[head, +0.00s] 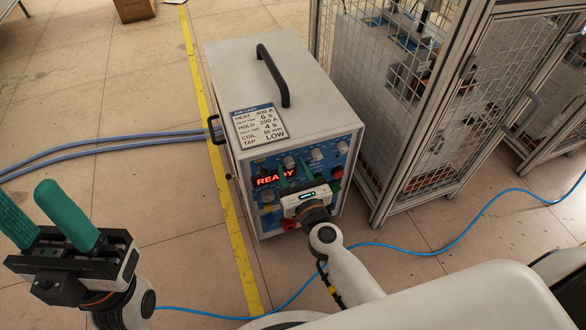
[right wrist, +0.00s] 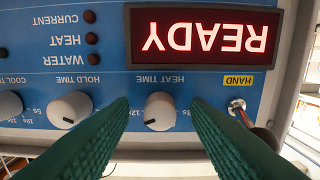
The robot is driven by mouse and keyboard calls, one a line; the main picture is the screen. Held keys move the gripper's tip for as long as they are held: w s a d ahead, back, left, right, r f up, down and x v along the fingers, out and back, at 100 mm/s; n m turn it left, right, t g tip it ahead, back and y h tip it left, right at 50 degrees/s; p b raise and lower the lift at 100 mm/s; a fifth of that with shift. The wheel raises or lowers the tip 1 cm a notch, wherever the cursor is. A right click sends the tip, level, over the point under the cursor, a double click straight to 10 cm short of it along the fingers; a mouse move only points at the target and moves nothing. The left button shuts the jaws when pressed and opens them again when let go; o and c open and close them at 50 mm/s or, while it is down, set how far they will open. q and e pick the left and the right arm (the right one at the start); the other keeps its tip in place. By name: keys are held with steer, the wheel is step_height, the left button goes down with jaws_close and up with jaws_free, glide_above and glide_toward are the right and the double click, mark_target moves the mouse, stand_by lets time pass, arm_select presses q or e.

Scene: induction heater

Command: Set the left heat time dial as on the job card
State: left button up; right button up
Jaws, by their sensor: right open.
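The heat time dial (right wrist: 160,111) is a light grey knob on the blue panel, upside down in the right wrist view. My left gripper (head: 24,196) is open and empty.
The hold time dial (right wrist: 70,109) sits beside the heat time dial. A red READY display (right wrist: 204,37) is lit. The heater (head: 230,65) has a black top handle (head: 275,75). A mesh cage (head: 440,130) stands at right. A blue hose (head: 430,250) crosses the floor.

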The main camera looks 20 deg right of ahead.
jaws_close()
